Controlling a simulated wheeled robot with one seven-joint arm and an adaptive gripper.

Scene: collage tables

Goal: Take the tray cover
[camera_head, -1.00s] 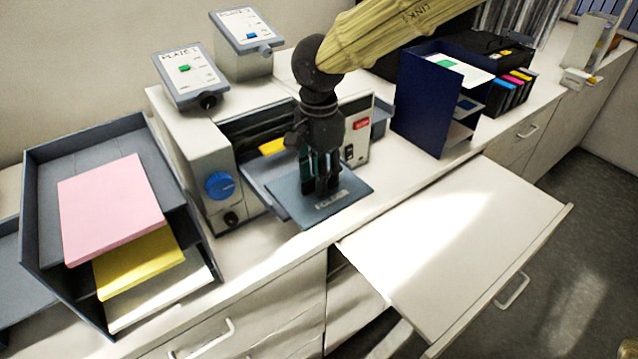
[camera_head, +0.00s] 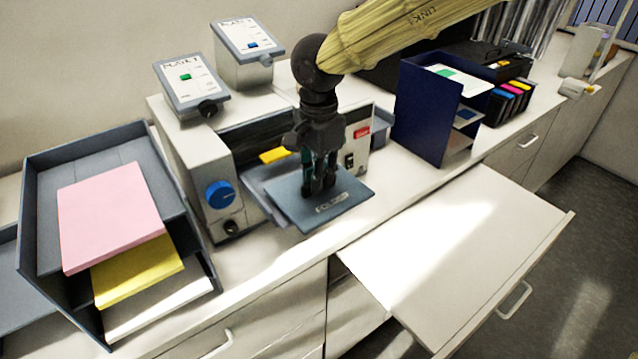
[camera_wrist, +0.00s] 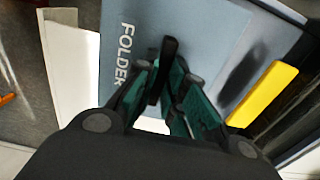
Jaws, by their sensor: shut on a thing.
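The tray cover is a flat blue-grey plate (camera_head: 343,199) lettered FOLDER, at the front of a white machine on the counter. It also shows in the wrist view (camera_wrist: 140,28), with a dark upright piece (camera_wrist: 168,55) rising from it. My gripper (camera_head: 319,190) points down over the plate. In the wrist view my gripper (camera_wrist: 165,85) has its green-sided fingers closed around the dark upright piece, which looks like a handle. The fingers hide most of that piece. The plate lies level at the machine's front opening; I cannot tell whether it touches what is below.
The white machine (camera_head: 185,160) has a blue knob (camera_head: 219,194) and a yellow piece (camera_head: 275,155) behind the plate. A dark paper rack (camera_head: 40,165) with pink sheets (camera_head: 110,215) stands left. A navy holder (camera_head: 425,110) stands right. A pulled-out white board (camera_head: 450,260) lies in front, clear.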

